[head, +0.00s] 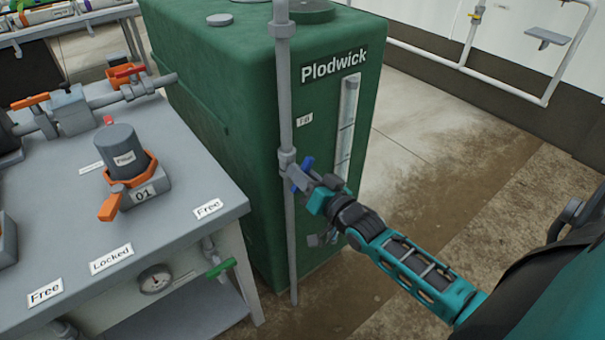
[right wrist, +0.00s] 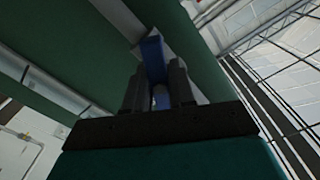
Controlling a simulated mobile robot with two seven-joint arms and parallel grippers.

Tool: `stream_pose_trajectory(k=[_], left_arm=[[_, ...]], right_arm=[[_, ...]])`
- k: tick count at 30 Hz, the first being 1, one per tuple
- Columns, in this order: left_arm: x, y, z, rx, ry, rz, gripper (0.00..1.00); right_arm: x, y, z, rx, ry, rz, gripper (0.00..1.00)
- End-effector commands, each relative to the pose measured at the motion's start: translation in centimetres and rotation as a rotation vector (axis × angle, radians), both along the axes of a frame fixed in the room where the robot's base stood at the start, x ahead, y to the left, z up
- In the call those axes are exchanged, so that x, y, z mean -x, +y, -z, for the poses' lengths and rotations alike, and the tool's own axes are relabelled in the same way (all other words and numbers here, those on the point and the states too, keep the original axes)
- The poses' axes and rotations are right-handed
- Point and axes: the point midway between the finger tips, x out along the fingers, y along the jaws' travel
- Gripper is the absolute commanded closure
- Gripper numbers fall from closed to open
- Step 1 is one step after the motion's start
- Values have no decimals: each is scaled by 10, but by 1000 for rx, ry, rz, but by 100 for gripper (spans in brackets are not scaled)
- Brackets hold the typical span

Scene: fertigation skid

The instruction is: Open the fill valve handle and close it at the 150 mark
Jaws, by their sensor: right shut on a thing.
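The fill valve handle is a blue lever (head: 305,165) on a grey vertical pipe (head: 286,110) in front of a green tank (head: 235,120). My right gripper (head: 308,184) is at this valve, with its teal arm coming from the lower right. In the right wrist view the blue lever (right wrist: 153,62) stands between the two dark fingers (right wrist: 160,92), which are shut on it. A pale level gauge strip (head: 347,130) runs down the tank front; its marks and level are too small to read. A small label, apparently "Fill" (head: 304,119), is beside the pipe. My left gripper is out of view.
A grey bench (head: 190,240) on the left carries a grey pump (head: 123,150), orange-handled valves and labels "Free" and "Locked". A green handle (head: 220,268) and a round gauge (head: 155,279) are on its front. Open floor (head: 430,140) lies right of the tank.

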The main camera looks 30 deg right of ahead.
Motion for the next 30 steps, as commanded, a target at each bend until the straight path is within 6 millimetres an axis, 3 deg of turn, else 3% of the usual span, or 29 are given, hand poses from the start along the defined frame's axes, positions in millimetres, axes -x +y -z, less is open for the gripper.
stream_pose_trajectory(k=[2,3,9,20,30], left_arm=[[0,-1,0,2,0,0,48],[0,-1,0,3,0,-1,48],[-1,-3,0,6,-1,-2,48],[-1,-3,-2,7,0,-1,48],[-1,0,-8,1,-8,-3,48]], right_arm=[[0,0,0,-2,0,0,100],[0,0,0,-2,0,0,73],[0,0,0,-2,0,0,55],[8,-1,0,-3,2,0,55],[68,-5,0,-3,5,1,55]])
